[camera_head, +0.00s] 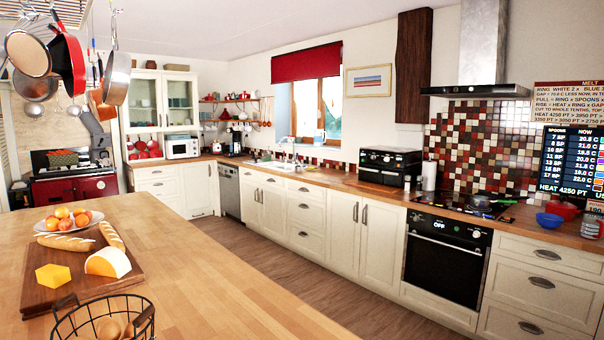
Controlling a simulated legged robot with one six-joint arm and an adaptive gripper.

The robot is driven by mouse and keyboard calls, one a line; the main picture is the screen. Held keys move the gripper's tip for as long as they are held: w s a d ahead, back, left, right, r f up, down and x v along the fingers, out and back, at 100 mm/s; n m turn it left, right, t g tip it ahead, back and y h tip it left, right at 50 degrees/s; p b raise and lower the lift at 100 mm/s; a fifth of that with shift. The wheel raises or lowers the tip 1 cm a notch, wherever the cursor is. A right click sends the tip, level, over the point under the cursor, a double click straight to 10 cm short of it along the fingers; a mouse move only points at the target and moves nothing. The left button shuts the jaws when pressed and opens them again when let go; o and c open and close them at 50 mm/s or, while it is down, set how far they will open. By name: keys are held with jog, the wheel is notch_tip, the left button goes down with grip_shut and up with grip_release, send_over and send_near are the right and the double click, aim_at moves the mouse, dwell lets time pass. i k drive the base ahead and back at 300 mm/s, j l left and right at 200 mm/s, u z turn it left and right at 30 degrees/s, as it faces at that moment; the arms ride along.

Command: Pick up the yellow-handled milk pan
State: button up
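I cannot make out a yellow handle on any pan for certain. A small pan (482,201) sits on the black hob (455,199) at the right, above the oven. It is too small in the view to tell its handle colour. Several larger pans hang from a rack at the upper left, among them a red one (68,62) and a steel one (117,78). My gripper is not in view.
The wooden island (215,290) fills the lower left, with a bread board (40,297), a fruit plate (90,214) and a wire egg basket (105,320). A blue bowl (549,220) and red pot (563,208) stand right of the hob. Open floor (300,283) runs between island and counter.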

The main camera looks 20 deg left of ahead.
aim_at(300, 169)
jog(key=i+l, duration=0.1)
jog(key=l, duration=0.25)
jog(key=i+l+z, duration=0.1)
jog(key=l, duration=0.3)
jog(key=i+l+z, duration=0.1)
jog(key=i+l, duration=0.4)
jog(key=i, duration=0.15)
jog(key=i+l+z, duration=0.1)
jog(key=i+l, duration=0.4)
jog(key=i, duration=0.15)
jog(key=i+u, duration=0.35)
jog(key=i, duration=0.15)
jog(key=i+u, duration=0.35)
jog(key=i, duration=0.2)
jog(key=i+l+u, duration=0.3)
jog(key=i, duration=0.2)
jog(key=i+j+u, duration=0.2)
jog(key=i+u, duration=0.65)
jog(key=i+l+u, duration=0.1)
jog(key=i+u, duration=0.35)
jog(key=i, duration=1.55)
jog(key=i+z, duration=0.1)
jog(key=i, duration=0.6)
jog(key=i+j+z, duration=0.1)
jog(key=i, duration=0.65)
jog(key=i+z, duration=0.1)
jog(key=i, duration=0.65)
jog(key=i+z, duration=0.15)
jog(key=i, duration=0.6)
jog(key=j, duration=0.1)
